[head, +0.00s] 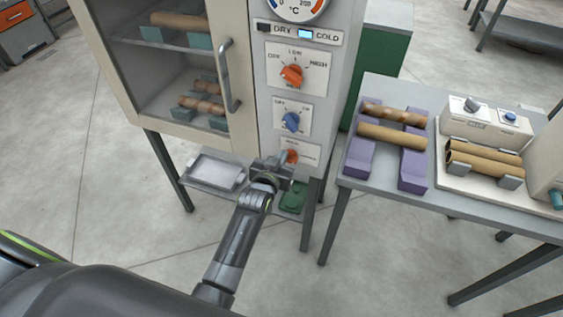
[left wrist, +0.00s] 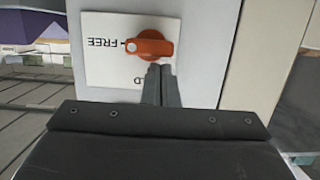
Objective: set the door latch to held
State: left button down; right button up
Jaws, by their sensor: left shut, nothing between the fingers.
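The door latch is an orange knob (head: 291,156) on a small white plate (head: 311,153), lowest on the cabinet's control panel. In the left wrist view the knob (left wrist: 150,45) lies sideways, with its pale-marked end toward the upside-down word FREE on the plate (left wrist: 102,62). The other label is partly hidden; only its last letters show. My left gripper (head: 287,170) is shut and empty just below the knob. In the wrist view its fingertips (left wrist: 160,72) are close against the knob's lower edge; I cannot tell whether they touch. My right gripper is not in view.
Blue (head: 291,122) and orange (head: 292,75) knobs sit above the latch. A table (head: 440,205) with purple supports and tubes stands at right. Open floor lies left.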

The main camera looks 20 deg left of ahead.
pick_arm(q)
jog(key=shift+a+f+n, duration=0.1)
jog(key=shift+n, duration=0.2)
dwell(0.5)
